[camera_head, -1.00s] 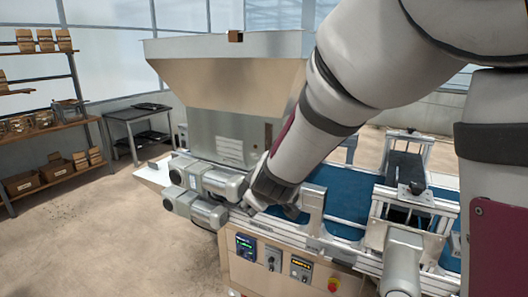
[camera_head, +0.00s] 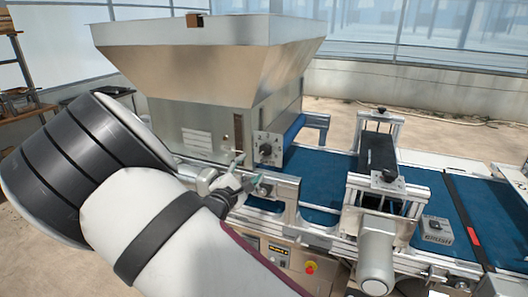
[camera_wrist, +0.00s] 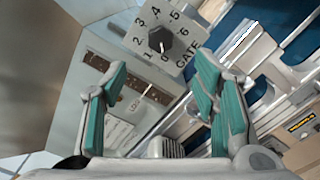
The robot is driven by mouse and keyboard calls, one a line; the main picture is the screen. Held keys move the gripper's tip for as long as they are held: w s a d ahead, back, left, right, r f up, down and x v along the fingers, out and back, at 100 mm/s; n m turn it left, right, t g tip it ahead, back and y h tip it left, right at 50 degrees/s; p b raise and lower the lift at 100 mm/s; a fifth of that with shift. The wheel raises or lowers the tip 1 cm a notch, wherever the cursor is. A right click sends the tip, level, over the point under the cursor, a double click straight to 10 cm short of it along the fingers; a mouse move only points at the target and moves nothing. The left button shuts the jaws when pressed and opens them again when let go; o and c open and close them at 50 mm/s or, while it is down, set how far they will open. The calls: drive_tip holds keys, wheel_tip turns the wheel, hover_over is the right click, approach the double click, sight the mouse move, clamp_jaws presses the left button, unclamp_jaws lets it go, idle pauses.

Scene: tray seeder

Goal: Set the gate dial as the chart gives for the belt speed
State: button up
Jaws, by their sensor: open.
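The gate dial is a pale square plate with a dark knob (camera_head: 266,150) on the hopper's side. In the wrist view the knob (camera_wrist: 161,40) sits among the numbers 0 to 6 above the word GATE. A small white mark on the knob appears to face the 0. My gripper (camera_head: 247,172) is open and empty, just short of the dial; its teal-padded fingers (camera_wrist: 160,78) are spread apart below the knob and do not touch it. A yellow-lit display (camera_head: 279,248) on the front panel is too small to read. A white lined panel (camera_head: 197,139) on the hopper is unreadable.
The steel hopper (camera_head: 195,75) stands behind my gripper. A blue belt (camera_head: 320,175) runs to the right, with metal side rails and a bridge with a dark roller (camera_head: 378,152) over it. A red stop button (camera_head: 311,267) is below.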

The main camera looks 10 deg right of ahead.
sight(264, 151)
drive_tip(key=x, duration=1.2)
drive_tip(key=shift+c, duration=0.3)
drive_tip(key=c, duration=1.1)
